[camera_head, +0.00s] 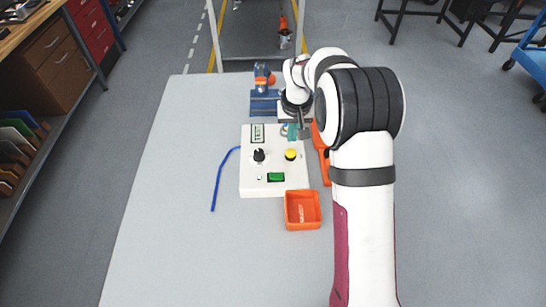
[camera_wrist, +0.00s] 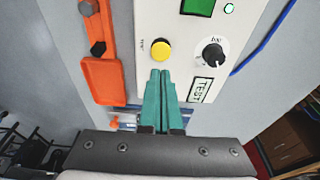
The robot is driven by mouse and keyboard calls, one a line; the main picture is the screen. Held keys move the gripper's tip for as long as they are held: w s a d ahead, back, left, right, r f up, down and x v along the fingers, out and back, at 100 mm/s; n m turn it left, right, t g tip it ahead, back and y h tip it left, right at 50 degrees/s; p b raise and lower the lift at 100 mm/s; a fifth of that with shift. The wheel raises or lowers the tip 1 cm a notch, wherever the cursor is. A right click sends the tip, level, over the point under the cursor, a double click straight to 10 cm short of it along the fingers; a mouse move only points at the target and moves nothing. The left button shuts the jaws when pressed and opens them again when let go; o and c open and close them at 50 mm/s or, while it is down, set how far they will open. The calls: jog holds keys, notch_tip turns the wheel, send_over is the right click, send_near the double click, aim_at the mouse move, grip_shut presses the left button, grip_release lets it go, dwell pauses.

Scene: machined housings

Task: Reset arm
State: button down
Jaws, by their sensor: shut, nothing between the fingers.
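My gripper (camera_wrist: 160,73) is shut, its two teal fingers together with nothing between them. In the head view my gripper (camera_head: 292,133) is over the far right part of a white control box (camera_head: 248,183). In the wrist view the fingertips show just beside the yellow button (camera_wrist: 161,50) on the box. I cannot tell whether they touch the box. The box also carries a black knob (camera_head: 259,155), a green switch (camera_head: 276,177) and a TEST label (camera_head: 257,133). My arm hides part of the area right of the box.
An orange open bin (camera_head: 303,222) sits in front of the box. A long orange piece (camera_wrist: 103,82) lies beside the box. A blue vise-like fixture (camera_head: 264,103) stands behind it. A blue cable (camera_head: 219,180) lies to the left. The table's (camera_head: 165,200) left side is clear.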

dwell(0.3)
jog(key=s+r+m+g, duration=0.1)
jog(key=s+r, duration=0.4)
jog(key=s, duration=0.2)
jog(key=s+r+m, duration=0.1)
jog(key=s+r, duration=0.4)
jog(key=s, duration=0.2)
jog(key=s+m+g+y, duration=0.1)
jog(key=s+m, duration=0.2)
jog(key=s, duration=2.1)
jog(key=shift+a+r+m+y, duration=0.15)
jog(key=shift+a+m+y, duration=0.15)
jog(key=shift+y, duration=0.1)
jog(key=shift+d, duration=0.1)
